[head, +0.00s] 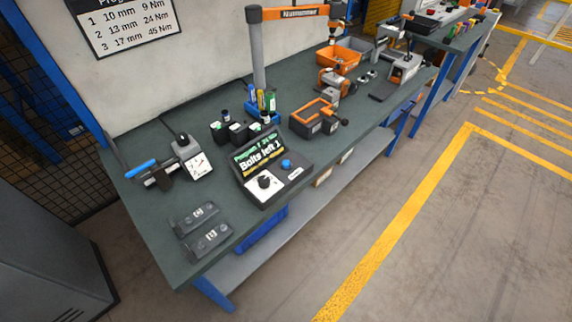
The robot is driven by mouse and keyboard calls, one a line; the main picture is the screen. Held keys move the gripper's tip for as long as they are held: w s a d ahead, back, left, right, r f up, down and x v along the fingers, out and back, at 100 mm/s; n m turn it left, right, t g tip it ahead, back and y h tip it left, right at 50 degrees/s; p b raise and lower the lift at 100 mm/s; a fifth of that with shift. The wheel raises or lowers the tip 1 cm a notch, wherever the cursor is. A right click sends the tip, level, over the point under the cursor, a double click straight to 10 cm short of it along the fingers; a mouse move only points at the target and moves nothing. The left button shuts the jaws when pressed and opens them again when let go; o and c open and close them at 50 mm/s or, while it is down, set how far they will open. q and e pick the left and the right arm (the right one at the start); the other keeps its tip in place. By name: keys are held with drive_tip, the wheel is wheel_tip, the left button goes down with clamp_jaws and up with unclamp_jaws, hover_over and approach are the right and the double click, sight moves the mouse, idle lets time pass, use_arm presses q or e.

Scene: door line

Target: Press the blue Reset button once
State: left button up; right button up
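The blue Reset button (287,163) is a round knob on the right side of a dark control box (266,192) on the workbench. The box has a screen (258,153) reading "Program 2, 24 Nm" (small, partly unclear) and "Bolts left 1". Nothing covers the button. Neither of my grippers shows in the head view.
The dark green workbench (150,222) holds a blue-handled tool (140,164), two grey blocks, sockets (230,130), an orange-framed tray (315,113) and an orange bin (340,57). A post with an orange arm rises behind. Open floor (400,260) lies in front.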

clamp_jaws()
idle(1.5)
